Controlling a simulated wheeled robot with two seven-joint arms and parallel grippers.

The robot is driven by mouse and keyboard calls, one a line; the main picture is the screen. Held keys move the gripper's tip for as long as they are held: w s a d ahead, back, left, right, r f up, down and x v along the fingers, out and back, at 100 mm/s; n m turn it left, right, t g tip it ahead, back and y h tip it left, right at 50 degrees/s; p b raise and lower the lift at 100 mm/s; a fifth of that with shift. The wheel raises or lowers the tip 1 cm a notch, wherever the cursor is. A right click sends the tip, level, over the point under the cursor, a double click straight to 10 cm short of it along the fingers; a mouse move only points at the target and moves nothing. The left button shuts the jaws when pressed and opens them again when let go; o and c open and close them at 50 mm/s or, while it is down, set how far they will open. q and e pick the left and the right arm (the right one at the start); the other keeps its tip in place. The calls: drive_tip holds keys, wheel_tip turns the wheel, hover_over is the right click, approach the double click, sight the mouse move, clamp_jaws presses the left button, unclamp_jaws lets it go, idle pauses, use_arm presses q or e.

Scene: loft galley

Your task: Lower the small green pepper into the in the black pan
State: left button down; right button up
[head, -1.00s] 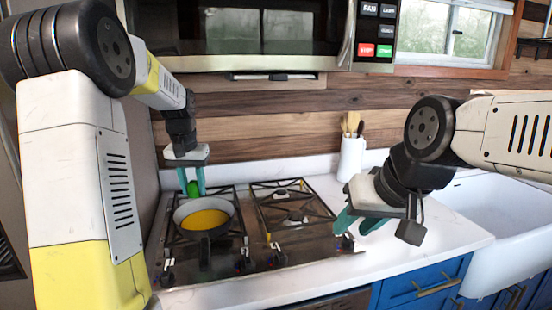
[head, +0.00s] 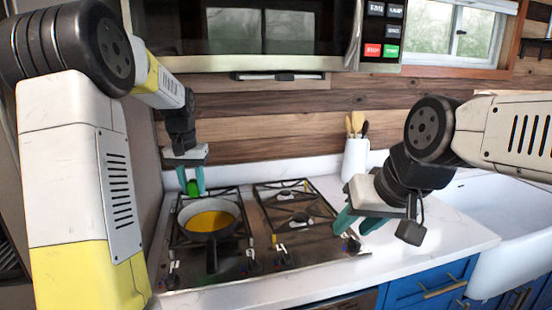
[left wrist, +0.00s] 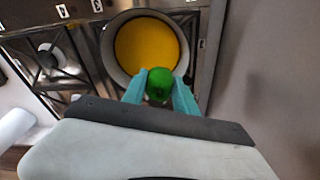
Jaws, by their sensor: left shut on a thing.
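The small green pepper (head: 193,188) is held between the teal fingers of my left gripper (head: 190,180), just behind the pan's far rim in the head view. In the left wrist view the pepper (left wrist: 160,84) sits between the two fingertips (left wrist: 160,88) and overlaps the pan's near rim. The black pan (head: 228,232) stands on the left side of the stove, its handle toward me, with a yellow-orange inside. It also shows in the left wrist view (left wrist: 112,62). My right gripper (head: 358,222) hangs over the counter right of the stove; its fingers are apart and nothing shows between them.
The stove (head: 262,262) has black grates, and its right burners (head: 295,208) are bare. A white utensil crock (head: 355,160) stands behind on the counter (head: 420,235). A microwave (head: 250,35) hangs above, and a white sink (head: 505,225) is at the right.

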use_arm(q)
drive_tip(key=shift+f, duration=0.1)
hover_over(199, 226)
drive_tip(key=shift+s+f, duration=0.15)
drive_tip(key=shift+f, duration=1.3)
drive_tip(key=shift+s+f, duration=0.15)
drive_tip(key=shift+f, duration=1.25)
drive_tip(key=shift+f, duration=2.5)
drive_tip(key=c, duration=0.9)
unclamp_jaws()
